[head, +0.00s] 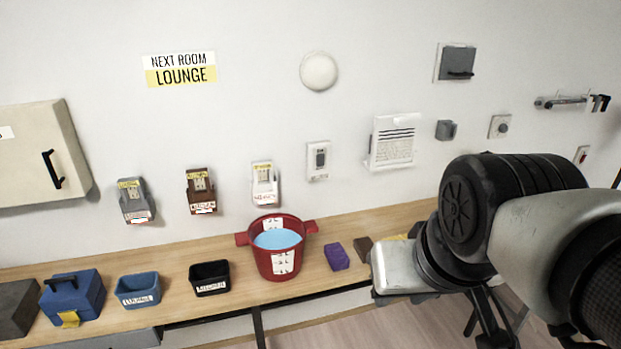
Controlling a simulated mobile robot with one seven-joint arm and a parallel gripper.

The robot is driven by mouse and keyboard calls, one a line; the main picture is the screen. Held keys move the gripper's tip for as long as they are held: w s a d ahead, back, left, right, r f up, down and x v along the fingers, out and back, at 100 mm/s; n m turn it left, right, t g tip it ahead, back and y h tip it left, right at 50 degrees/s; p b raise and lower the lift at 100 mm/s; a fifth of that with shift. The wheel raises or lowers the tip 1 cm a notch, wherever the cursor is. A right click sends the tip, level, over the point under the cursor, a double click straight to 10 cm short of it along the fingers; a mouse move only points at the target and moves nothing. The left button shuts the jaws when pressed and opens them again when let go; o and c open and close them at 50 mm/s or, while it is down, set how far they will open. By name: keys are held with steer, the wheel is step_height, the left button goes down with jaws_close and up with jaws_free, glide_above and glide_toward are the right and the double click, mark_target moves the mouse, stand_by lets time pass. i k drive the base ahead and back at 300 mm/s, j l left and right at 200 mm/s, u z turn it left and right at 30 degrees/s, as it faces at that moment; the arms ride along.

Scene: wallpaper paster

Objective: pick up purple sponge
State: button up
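The purple sponge (337,256) is a small block lying on the wooden shelf, just right of a red bucket (277,262) that holds light blue liquid. A brown block (363,249) lies close to its right. My arm fills the right side of the head view. Its end is at the lower right, to the right of the sponge and apart from it. I cannot make out the fingertips clearly or whether they are open or shut.
Left of the bucket stand a black bin (210,278), a blue-grey bin (138,291) and a blue box (73,297). The wall behind carries dispensers, a cream cabinet (42,154) and a paper holder (393,142). Wooden floor shows below the shelf at right.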

mark_target(338, 259)
steer(key=i+l+u, duration=0.1)
steer(key=i+u, duration=0.2)
steer(key=i+l+u, duration=0.3)
steer(key=i, duration=0.2)
steer(key=i+l+u, duration=0.3)
steer(key=l+u, duration=0.1)
steer(key=l, duration=0.25)
